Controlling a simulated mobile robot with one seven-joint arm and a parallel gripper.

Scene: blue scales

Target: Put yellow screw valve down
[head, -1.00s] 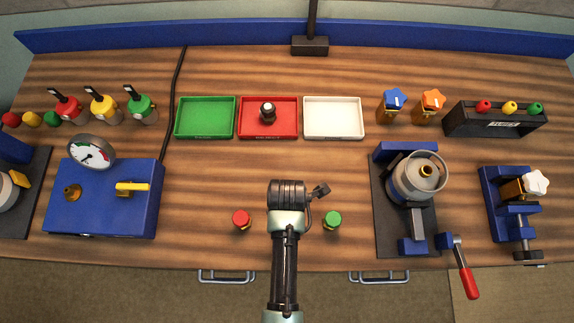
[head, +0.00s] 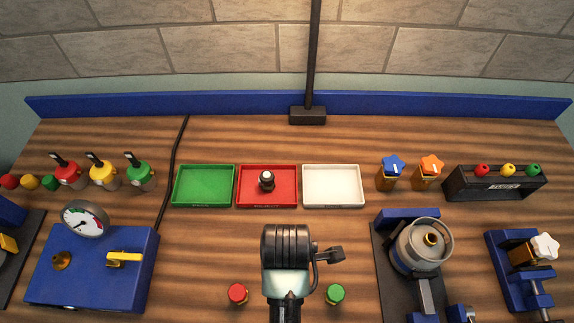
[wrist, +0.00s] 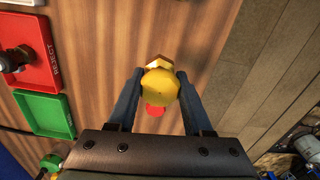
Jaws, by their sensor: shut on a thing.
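My gripper (wrist: 160,74) is shut on the yellow screw valve (wrist: 160,86). In the wrist view its round yellow top faces the camera, with a bit of brass beyond it. The valve is between the two dark fingers, above the wooden tabletop; its height cannot be told. A red part (wrist: 154,111) shows just below the valve in that view. In the head view my arm's end covers the front middle of the table, and the fingers and valve are hidden.
Red (head: 237,293) and green (head: 335,294) knobs flank my arm. A blue gauge box (head: 92,275) stands left, and vises (head: 515,285) right. Bare wood lies between.

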